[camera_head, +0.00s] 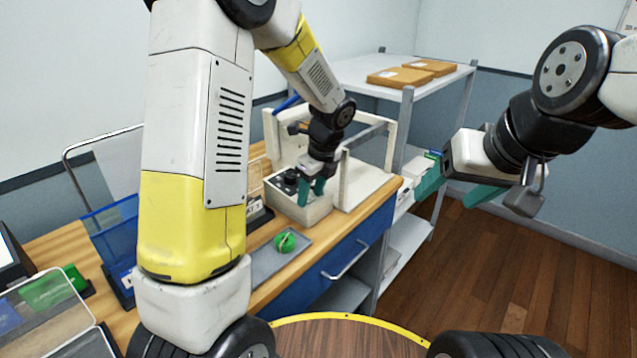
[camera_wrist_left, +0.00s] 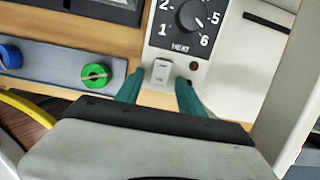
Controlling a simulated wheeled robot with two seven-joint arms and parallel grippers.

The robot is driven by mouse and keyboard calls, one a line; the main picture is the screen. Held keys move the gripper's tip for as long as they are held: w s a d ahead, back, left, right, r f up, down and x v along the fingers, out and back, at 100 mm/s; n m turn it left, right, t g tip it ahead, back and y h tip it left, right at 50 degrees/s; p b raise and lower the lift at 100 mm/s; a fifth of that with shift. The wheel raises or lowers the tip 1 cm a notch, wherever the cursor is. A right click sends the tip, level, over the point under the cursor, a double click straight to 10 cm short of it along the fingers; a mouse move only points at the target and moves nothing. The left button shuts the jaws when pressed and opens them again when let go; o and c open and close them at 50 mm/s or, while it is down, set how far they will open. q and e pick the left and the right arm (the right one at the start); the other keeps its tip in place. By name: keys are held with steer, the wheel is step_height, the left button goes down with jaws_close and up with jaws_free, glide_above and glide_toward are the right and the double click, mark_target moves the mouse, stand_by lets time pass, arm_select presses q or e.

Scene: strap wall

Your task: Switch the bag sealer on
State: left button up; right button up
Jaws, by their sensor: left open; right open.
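The bag sealer (camera_head: 305,211) is a cream machine on the wooden bench. In the left wrist view the sealer (camera_wrist_left: 228,75) shows a black heat dial (camera_wrist_left: 195,17) numbered up to 6, a small pale rocker switch (camera_wrist_left: 161,72) below it, and a dark reddish round spot (camera_wrist_left: 194,66). I cannot tell which way the rocker is tipped. My left gripper (camera_head: 312,190) is at the sealer's control face; in the left wrist view its open teal fingers (camera_wrist_left: 158,92) flank the switch, with nothing between them. My right gripper (camera_head: 457,187) is open and empty, off to the right over the floor.
A grey tray (camera_head: 265,262) with a green strap roll (camera_head: 285,241) lies left of the sealer; a blue roll (camera_wrist_left: 10,56) also shows in the left wrist view. A blue drawer (camera_head: 345,262) is under the bench. Behind stands a shelf (camera_head: 440,73) with cardboard boxes.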

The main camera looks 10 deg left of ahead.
arm_select(q)
steer(key=v, duration=0.7)
steer(key=shift+r, duration=0.35)
steer(key=shift+s+d, duration=0.1)
steer(key=s+a+r+n+t+h, duration=0.2)
steer(key=s+r+n, duration=0.3)
steer(key=s+n, duration=0.5)
steer(key=s+a+r+n+t+h, duration=0.2)
steer(key=s+r+n, duration=0.3)
steer(key=s+n, duration=0.6)
steer(key=n, duration=0.3)
steer(key=shift+s+a+t+h, duration=0.25)
steer(key=shift+a+t+h, duration=0.05)
steer(key=shift+a, duration=0.1)
steer(key=shift+r, duration=0.1)
